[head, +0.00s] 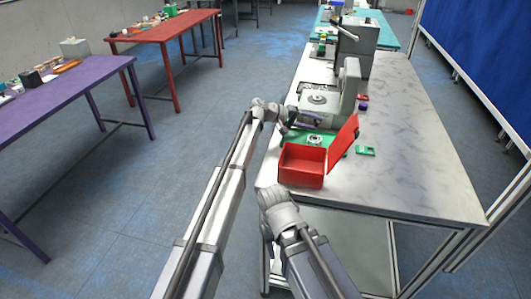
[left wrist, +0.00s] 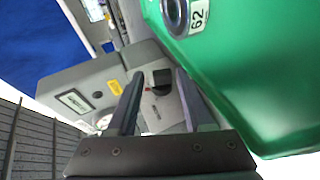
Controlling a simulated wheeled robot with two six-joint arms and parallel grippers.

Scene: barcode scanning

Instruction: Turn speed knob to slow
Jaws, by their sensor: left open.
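A grey machine (head: 350,85) with a round plate stands on the marble-topped table. In the left wrist view, its light grey housing (left wrist: 105,75) carries a yellow label, a small display panel and a dark knob-like part (left wrist: 161,78). My left gripper (head: 287,124) is beside the machine's near left side. In the left wrist view, its two fingers (left wrist: 159,76) are apart, with the dark part showing between their tips; contact cannot be told. The knob's setting is too small to read. My right arm is folded low at the table's near edge, and its fingers do not show.
A large green surface (left wrist: 245,75) marked 62 is close on the right of the wrist view. The table's right side (head: 420,175) is clear.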

